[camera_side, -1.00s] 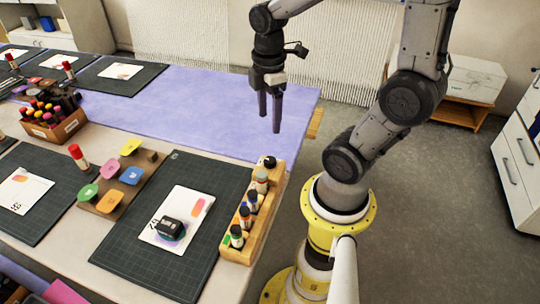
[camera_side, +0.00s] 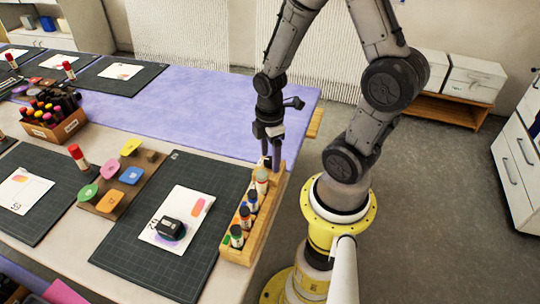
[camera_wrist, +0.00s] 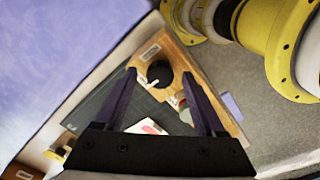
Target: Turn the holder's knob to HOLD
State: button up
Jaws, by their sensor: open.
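The wooden holder (camera_side: 238,252) stands along the right edge of the near dark mat and carries several small bottles (camera_side: 245,218). Its black knob (camera_wrist: 160,73) shows in the wrist view at the holder's end, with a white pointer (camera_wrist: 149,84) directed to the lower left. A small white label (camera_wrist: 150,52) sits beside the knob; its text is too small to read. My gripper (camera_side: 270,165) is open and points down over the knob end, its fingers on either side of the knob in the wrist view. Contact cannot be told. In the side view the fingers largely hide the knob.
A card (camera_side: 196,205) with a black stamp (camera_side: 169,231) lies on the dark mat (camera_side: 140,262) left of the holder. A rack of colored pads (camera_side: 131,175) and a red-capped glue stick (camera_side: 79,157) stand farther left. The purple cloth (camera_side: 200,110) behind is clear.

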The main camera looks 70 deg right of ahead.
jog(key=shift+f, duration=0.15)
jog(key=shift+c, duration=0.4)
grip_shut()
